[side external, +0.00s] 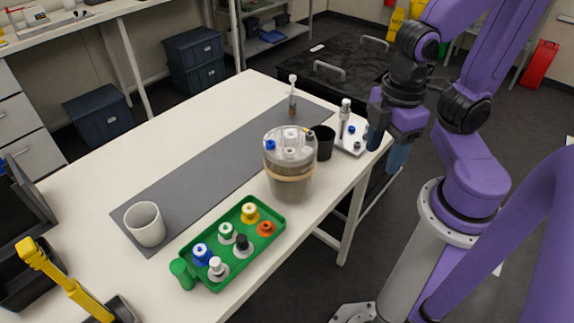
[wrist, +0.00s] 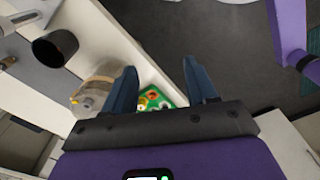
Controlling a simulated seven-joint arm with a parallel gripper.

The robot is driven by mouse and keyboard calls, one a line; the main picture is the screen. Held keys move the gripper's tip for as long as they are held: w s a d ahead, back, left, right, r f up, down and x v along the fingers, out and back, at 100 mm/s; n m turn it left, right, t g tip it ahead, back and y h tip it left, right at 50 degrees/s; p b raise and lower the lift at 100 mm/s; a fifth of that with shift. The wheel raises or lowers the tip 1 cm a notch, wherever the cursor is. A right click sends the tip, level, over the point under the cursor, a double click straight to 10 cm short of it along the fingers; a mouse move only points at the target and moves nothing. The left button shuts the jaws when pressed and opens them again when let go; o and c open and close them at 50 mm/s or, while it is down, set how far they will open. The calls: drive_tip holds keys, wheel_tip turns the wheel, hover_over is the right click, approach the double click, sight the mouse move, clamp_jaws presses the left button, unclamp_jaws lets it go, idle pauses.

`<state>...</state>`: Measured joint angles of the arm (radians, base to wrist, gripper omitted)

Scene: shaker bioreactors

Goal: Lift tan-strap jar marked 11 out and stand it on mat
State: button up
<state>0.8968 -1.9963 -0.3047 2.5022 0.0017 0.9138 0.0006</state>
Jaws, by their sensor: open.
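A large clear jar (side external: 290,185) with brown contents, a tan strap around it and a lid with several ports stands upright near the table's front edge, beside or on the edge of the grey mat (side external: 190,190). No number is readable on it. The jar also shows at the left of the wrist view (wrist: 98,88), outside my left finger. My gripper (side external: 386,143) is open and empty, past the table's right edge and right of the jar. Its two blue fingers are apart in the wrist view (wrist: 162,85).
A black cup (side external: 323,143) stands close behind the jar. A small rack (side external: 349,147) with a tube is nearest my gripper. A green tray (side external: 190,255) of capped bottles is in front. A white mug (side external: 145,225) stands on the mat's left end; its middle is clear.

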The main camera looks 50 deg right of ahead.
idle(0.5)
drive_tip(key=w+a+r+n, duration=0.25)
drive_tip(key=w+r, duration=0.35)
drive_tip(key=w, duration=0.3)
drive_tip(key=w+a+r+n, duration=0.1)
drive_tip(key=w+r+n, duration=0.2)
drive_tip(key=w+r, duration=0.55)
drive_tip(key=f, duration=0.4)
drive_tip(key=w+f, duration=0.1)
drive_tip(key=f, duration=0.7)
drive_tip(key=shift+w+d+f, duration=0.1)
drive_tip(key=shift+w+f, duration=0.1)
drive_tip(key=shift+f, duration=0.2)
drive_tip(key=f, duration=0.5)
drive_tip(key=shift+w+d+f, duration=0.15)
drive_tip(key=shift+w+f, duration=0.1)
drive_tip(key=shift+w, duration=0.05)
clamp_jaws()
